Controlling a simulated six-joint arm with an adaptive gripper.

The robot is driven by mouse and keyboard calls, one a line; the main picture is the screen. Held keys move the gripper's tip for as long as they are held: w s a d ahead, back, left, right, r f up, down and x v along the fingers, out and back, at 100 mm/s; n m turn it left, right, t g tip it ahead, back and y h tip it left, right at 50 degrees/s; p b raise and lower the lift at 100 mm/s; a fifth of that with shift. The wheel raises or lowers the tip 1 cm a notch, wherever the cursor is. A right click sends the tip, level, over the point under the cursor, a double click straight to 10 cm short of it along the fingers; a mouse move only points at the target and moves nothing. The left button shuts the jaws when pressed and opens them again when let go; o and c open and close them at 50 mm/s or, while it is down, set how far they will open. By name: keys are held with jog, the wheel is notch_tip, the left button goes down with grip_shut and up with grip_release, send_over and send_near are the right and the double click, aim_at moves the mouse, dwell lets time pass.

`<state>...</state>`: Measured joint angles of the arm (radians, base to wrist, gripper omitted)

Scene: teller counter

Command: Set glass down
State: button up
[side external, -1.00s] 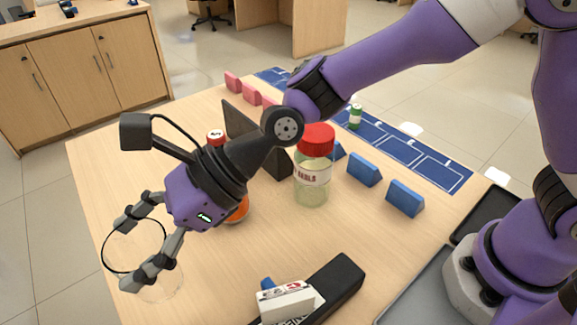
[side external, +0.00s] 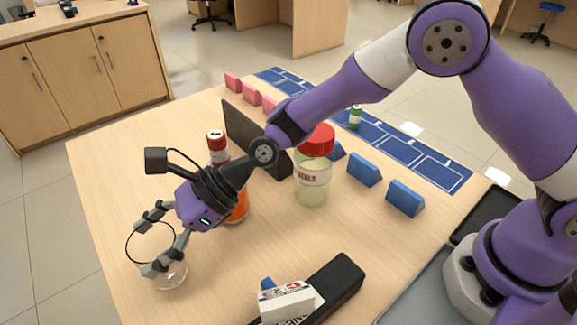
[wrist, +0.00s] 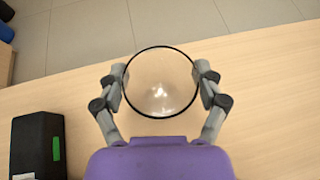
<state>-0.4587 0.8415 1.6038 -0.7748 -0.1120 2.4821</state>
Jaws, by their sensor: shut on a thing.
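The clear glass (side external: 171,274) has a thin black rim and is at the front left of the wooden table in the side view. My gripper (side external: 148,244) is shut around it near the rim, one finger on each side. In the wrist view the glass (wrist: 160,90) shows its round open mouth between the fingers of my gripper (wrist: 160,84), and it looks empty. Its base is low over the tabletop; I cannot tell whether it touches the wood.
A bottle with orange contents (side external: 237,208) stands just behind my gripper. A red-lidded jar (side external: 312,185) is to its right. A black holder (side external: 338,283) with a white box (side external: 287,303) lies at the front. Blue wedges (side external: 365,169) sit farther right. Wood around the glass is clear.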

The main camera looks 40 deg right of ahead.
jog(key=o, duration=1.3)
jog(key=shift+f, duration=0.1)
jog(key=shift+r, duration=0.2)
jog(key=v, duration=0.7)
jog(key=shift+d, duration=0.2)
jog(key=shift+r, duration=0.2)
